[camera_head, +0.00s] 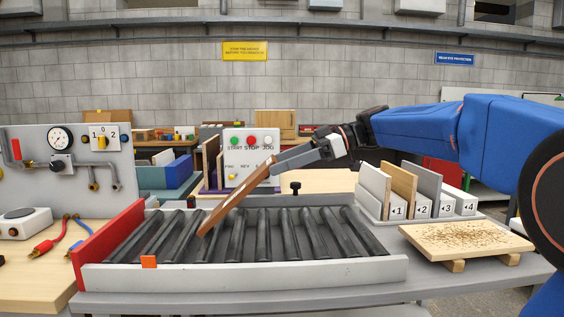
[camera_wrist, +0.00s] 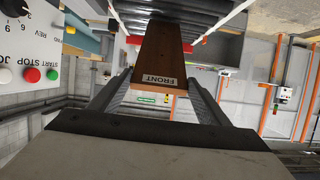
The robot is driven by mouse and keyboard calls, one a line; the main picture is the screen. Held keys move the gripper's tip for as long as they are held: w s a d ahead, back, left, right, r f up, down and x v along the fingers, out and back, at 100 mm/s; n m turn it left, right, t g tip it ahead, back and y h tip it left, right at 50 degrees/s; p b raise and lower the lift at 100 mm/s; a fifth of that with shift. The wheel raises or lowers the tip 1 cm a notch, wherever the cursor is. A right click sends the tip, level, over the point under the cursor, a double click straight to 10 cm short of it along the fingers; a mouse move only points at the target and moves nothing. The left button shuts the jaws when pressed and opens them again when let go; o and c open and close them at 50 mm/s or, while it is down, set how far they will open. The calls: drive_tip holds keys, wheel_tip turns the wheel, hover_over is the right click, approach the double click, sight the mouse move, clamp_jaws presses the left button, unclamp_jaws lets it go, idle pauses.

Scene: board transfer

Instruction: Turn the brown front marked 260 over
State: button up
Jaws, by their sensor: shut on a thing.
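The brown front (camera_head: 236,198) is a flat board held tilted over the roller conveyor (camera_head: 180,275). Its lower left end is at or just above the rollers, and its upper right end is in my gripper (camera_head: 273,166). In the wrist view the brown board (camera_wrist: 160,55) runs away between the two fingers of my gripper (camera_wrist: 156,95). A white label reading FRONT shows upside down on its near end. No number 260 can be read. My gripper is shut on the board near that label.
A red stop plate (camera_head: 108,243) stands at the conveyor's left end. A control box (camera_head: 250,150) with coloured buttons stands behind the conveyor. A rack with several upright boards (camera_head: 402,192) and a speckled board (camera_head: 466,241) are at the right. The right rollers are clear.

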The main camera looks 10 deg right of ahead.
idle(0.3)
drive_tip(key=o, duration=1.3)
drive_tip(key=shift+c, duration=0.2)
drive_tip(key=c, duration=1.4)
drive_tip(key=shift+c, duration=0.2)
drive_tip(key=shift+d, duration=0.1)
drive_tip(key=shift+d, duration=1.4)
drive_tip(key=shift+d, duration=0.1)
drive_tip(key=d, duration=0.2)
drive_tip(key=shift+s+d, duration=0.1)
drive_tip(key=shift+d, duration=0.3)
